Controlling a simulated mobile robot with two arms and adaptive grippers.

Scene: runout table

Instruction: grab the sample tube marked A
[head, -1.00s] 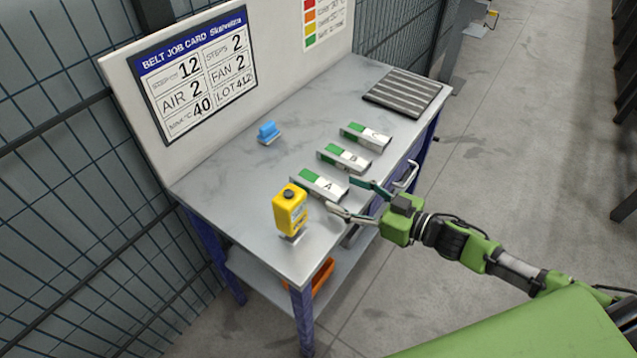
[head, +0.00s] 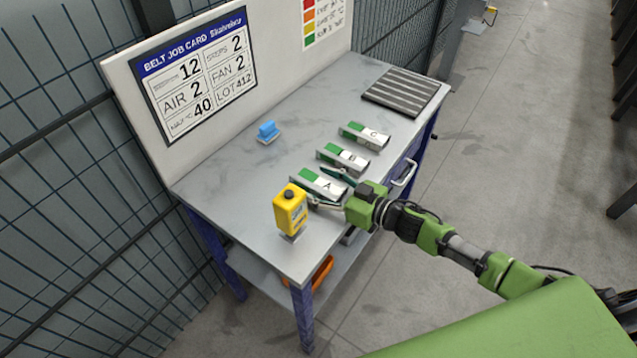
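The sample tube marked A (head: 316,183) lies on the grey bench top, with a green end and a pale label lettered A. It is the nearest of three similar pieces in a row. My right gripper (head: 325,187) is open at its right end. One finger shows on the far side of tube A and the other on the near side. I cannot tell whether either finger touches it. My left gripper is not in view.
A second tube (head: 342,158) and the one marked C (head: 365,135) lie behind. A yellow bottle (head: 291,210) stands close to the near finger. A blue object (head: 268,131) and a ribbed dark mat (head: 402,92) are farther back.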

